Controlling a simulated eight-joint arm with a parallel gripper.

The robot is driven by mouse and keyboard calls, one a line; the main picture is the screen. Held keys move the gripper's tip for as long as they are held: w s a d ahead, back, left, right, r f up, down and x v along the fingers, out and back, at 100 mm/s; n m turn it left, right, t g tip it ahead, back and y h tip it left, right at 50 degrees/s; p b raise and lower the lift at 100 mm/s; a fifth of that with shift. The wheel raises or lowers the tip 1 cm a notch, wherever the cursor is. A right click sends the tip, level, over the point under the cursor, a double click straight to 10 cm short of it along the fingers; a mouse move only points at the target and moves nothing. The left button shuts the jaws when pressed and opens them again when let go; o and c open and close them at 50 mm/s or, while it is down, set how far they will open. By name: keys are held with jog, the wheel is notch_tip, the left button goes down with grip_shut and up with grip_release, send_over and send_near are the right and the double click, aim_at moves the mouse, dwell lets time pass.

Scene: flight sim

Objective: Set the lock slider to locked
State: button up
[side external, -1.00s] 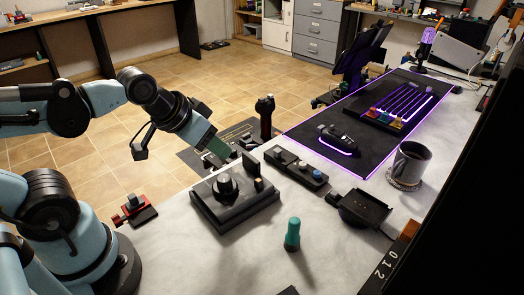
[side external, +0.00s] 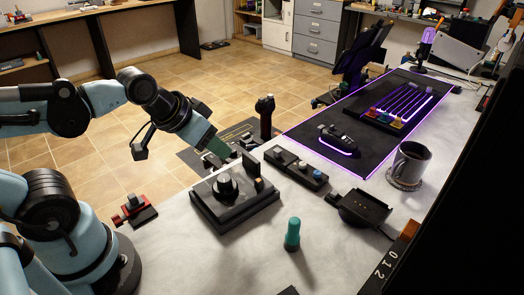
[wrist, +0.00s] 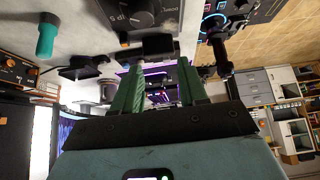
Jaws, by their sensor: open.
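My gripper (side external: 224,152) hangs over the back of the grey table, just behind and above the black box (side external: 236,213) with a large round knob (side external: 224,185). In the wrist view, its two green fingers (wrist: 160,70) stand apart with nothing between them. The black box shows at the top of the wrist view (wrist: 145,14). A small upright block (side external: 258,185) stands at the box's right edge. I cannot tell for sure which control is the lock slider or how it is set; part of the panel behind the box is hidden by my gripper.
A narrow strip of small controls (side external: 297,169) lies right of the box. A black joystick (side external: 265,117) rises behind. A teal peg (side external: 292,234), a black cradle (side external: 364,209) and a mug (side external: 411,163) stand to the right. A small red-based control (side external: 135,209) lies left. The front tabletop is mostly clear.

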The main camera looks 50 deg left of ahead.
notch_tip(320, 180, up, 3)
jog(key=m+g, duration=0.1)
jog(key=g, duration=0.6)
send_over(259, 180)
notch_tip(259, 180, down, 12)
jog(key=shift+r, duration=0.1)
dwell(0.4)
grip_shut()
dwell(0.4)
